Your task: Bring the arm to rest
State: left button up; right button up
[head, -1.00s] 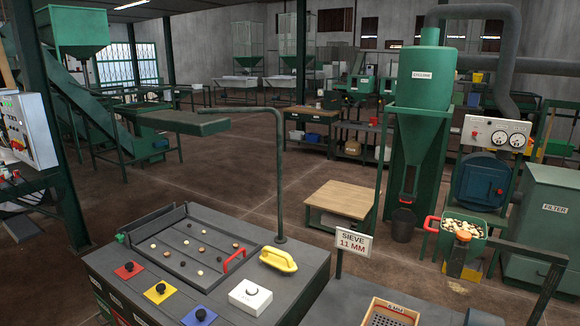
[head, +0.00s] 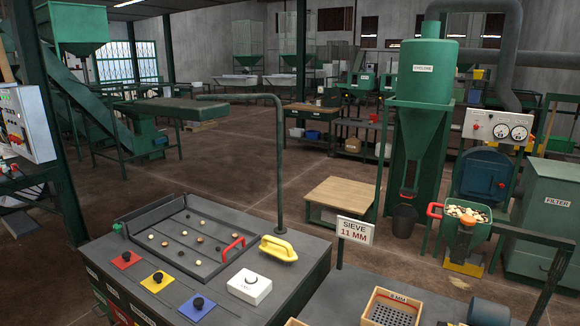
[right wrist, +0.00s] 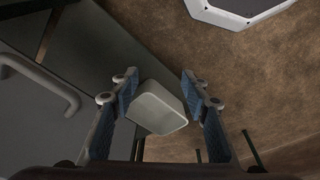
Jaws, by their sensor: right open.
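My right gripper (right wrist: 160,88) shows in the right wrist view with its two blue-padded fingers spread apart. It is open, and I see nothing clasped between the fingers. A pale, rounded box-like thing (right wrist: 158,108) appears beyond the fingers, framed by the gap; I cannot tell what it is or how far off it is. Neither gripper shows in the head view, so my left gripper is out of sight.
A wooden-topped table (head: 343,196) and green cyclone (head: 424,90) stand behind. Brown floor between the machines is open.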

jog(key=s+d+f+g+b, duration=0.1)
jog(key=s+d+f+b, duration=0.2)
jog(key=s+f, duration=1.4)
notch_tip(320, 180, down, 5)
jog(key=shift+s+r+b, duration=0.2)
jog(key=shift+b, duration=0.45)
